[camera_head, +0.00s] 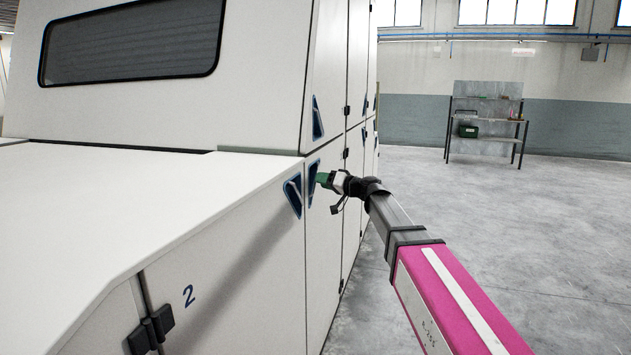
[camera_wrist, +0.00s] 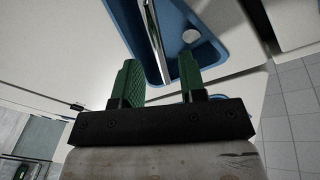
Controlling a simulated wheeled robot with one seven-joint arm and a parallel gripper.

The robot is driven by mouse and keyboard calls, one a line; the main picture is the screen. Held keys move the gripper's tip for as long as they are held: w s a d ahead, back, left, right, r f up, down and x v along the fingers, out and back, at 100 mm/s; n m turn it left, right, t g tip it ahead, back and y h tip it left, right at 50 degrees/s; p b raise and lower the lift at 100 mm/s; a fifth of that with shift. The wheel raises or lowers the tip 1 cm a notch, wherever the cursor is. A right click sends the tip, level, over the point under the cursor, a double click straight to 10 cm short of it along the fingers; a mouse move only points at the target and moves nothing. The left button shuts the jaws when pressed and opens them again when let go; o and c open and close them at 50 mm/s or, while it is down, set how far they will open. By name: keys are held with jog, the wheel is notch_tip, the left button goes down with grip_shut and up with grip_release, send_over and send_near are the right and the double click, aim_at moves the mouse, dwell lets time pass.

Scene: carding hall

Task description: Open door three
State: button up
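A white machine has a lower door marked 2 (camera_head: 215,290) with a blue recessed handle (camera_head: 293,194). The narrow lower door to its right (camera_head: 322,255) has a similar blue recessed handle (camera_head: 312,183); no number 3 is readable on it. My gripper (camera_head: 321,179) is at this second handle. In the wrist view its two green fingers (camera_wrist: 160,75) stand apart. A metal handle bar (camera_wrist: 153,35) in the blue recess (camera_wrist: 180,25) shows between them, its near end reaching into the gap. I cannot tell whether either finger touches the bar. Both doors look closed.
An upper door with its own blue handle (camera_head: 317,118) is above. Black hinges (camera_head: 150,330) stick out on door 2's left edge. The grey floor (camera_head: 480,230) to the right is clear, up to a workbench (camera_head: 487,120) by the far wall.

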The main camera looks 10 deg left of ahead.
jog(key=shift+x, duration=1.8)
grip_shut()
jog(key=shift+d, duration=0.1)
